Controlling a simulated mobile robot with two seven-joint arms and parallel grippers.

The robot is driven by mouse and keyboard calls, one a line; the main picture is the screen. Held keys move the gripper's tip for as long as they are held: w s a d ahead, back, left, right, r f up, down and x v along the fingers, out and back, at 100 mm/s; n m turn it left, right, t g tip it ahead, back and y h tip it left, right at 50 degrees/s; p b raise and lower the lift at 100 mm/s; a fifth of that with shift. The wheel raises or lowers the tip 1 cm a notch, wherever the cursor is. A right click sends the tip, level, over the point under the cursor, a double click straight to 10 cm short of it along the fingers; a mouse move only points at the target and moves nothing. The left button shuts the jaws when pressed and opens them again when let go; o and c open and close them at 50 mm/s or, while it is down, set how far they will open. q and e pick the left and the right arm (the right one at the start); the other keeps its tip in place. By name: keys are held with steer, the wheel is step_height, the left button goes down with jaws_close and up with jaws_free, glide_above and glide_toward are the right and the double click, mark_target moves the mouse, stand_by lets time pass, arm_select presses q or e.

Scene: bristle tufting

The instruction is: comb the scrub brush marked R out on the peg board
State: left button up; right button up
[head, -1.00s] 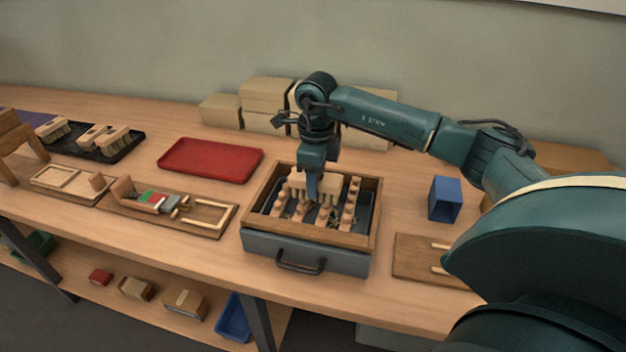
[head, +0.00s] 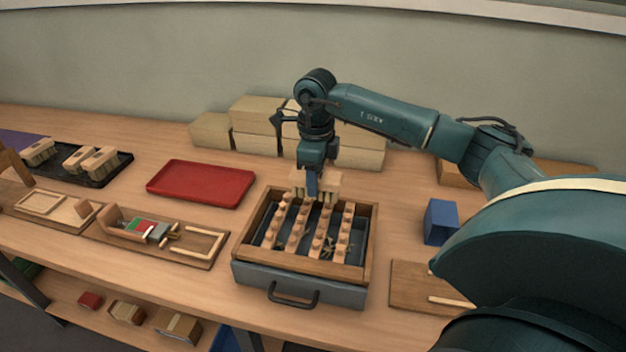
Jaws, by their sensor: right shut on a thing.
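My right gripper (head: 313,190) points down and is shut on a wooden brush (head: 327,181) with pale bristles below its block. It holds the brush over the back part of the peg board (head: 300,265), a wooden-framed box with several rows of wooden pegs and a dark floor. The bristle tips are near the back pegs; I cannot tell whether they touch. Some loose bristle bits lie among the pegs at the front right. No R mark is readable on the brush. My left gripper is out of view.
A black tray (head: 116,174) with several brushes stands at the left, beside an empty red tray (head: 203,184). Wooden fixtures lie in front of them. A blue container (head: 440,222) stands right of the peg board. Boxes (head: 258,112) are stacked behind.

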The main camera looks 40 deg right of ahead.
steer(key=shift+w+d+r+p, duration=0.15)
steer(key=shift+r+p, duration=0.35)
steer(key=shift+r, duration=0.4)
steer(key=shift+r+p, duration=0.85)
steer(key=shift+r, duration=0.45)
